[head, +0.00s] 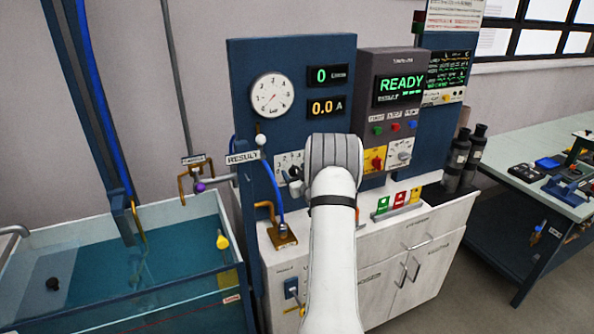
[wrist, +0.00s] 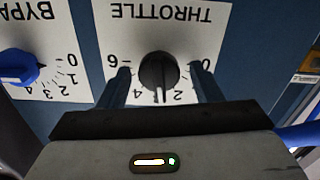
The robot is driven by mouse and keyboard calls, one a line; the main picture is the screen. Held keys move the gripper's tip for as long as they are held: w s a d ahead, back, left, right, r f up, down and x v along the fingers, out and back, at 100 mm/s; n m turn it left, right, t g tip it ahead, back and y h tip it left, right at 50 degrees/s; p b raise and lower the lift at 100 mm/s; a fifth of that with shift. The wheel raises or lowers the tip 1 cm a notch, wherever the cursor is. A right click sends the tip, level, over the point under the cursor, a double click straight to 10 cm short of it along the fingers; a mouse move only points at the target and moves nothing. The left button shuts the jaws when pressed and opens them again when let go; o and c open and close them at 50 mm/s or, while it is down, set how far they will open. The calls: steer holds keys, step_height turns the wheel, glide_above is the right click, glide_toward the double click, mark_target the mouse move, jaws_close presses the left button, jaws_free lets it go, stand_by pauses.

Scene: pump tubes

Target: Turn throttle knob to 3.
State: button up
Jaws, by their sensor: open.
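The black throttle knob (wrist: 158,72) sits on a white plate marked THROTTLE (wrist: 160,20), upside down in the wrist view. Printed 6, 4, 2 and 0 show around it. Its pointer appears to face down in the picture, between the 4 and the 2, but the exact mark is hard to read. My gripper (wrist: 161,76) is open, with one finger on each side of the knob. I cannot tell whether the fingers touch it. In the head view my arm hides the knob and the gripper.
A blue bypass knob (wrist: 22,68) is beside the throttle plate. In the head view a round gauge (head: 272,94), a green 0 display (head: 327,76), and an amber 0.0 A display (head: 327,106) are above. A READY screen (head: 399,88) is right; a water tank (head: 120,270) is left.

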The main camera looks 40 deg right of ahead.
steer(key=c, duration=1)
steer(key=shift+f+m+b, duration=0.2)
steer(key=shift+m+b, duration=0.3)
steer(key=shift+b, duration=0.2)
steer(key=shift+r+m, duration=0.2)
steer(key=shift+m, duration=0.1)
steer(key=o, duration=1)
